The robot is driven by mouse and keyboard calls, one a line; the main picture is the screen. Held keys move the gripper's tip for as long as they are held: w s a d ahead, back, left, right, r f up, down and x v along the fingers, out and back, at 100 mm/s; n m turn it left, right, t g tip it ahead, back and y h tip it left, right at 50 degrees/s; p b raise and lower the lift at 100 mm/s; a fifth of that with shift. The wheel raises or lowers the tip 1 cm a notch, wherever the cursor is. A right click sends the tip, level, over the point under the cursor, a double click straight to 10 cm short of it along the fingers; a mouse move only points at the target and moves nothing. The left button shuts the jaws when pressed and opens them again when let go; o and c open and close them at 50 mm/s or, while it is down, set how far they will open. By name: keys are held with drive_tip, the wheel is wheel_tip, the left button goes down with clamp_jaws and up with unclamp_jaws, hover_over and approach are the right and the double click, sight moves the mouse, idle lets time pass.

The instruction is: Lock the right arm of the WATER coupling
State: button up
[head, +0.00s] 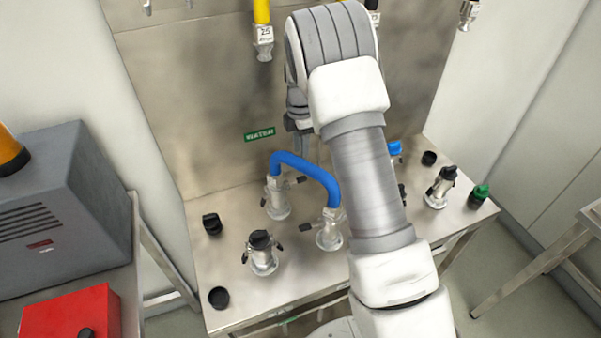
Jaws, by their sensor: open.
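A blue hose (308,165) arches between two silver couplings on the steel table. One coupling (277,203) stands further back on the left and has dark lever arms at its sides. The other coupling (329,235) stands nearer on the right, with a dark arm sticking out to its left; its right side is close to my arm's outline. My gripper (302,143) is open, near the back panel above the hose, apart from both couplings. My arm hides part of it.
A capped silver fitting (262,255) stands at the front left, near loose black caps (219,298). Another capped fitting (439,188) and a green cap (479,196) are on the right. A yellow hose (262,12) hangs above. My arm covers the table's middle.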

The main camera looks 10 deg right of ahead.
sight(300, 179)
wheel_tip(300, 179, down, 10)
drive_tip(key=shift+r+p, duration=0.15)
drive_tip(key=shift+p, duration=0.35)
drive_tip(key=shift+c, duration=0.2)
clamp_jaws()
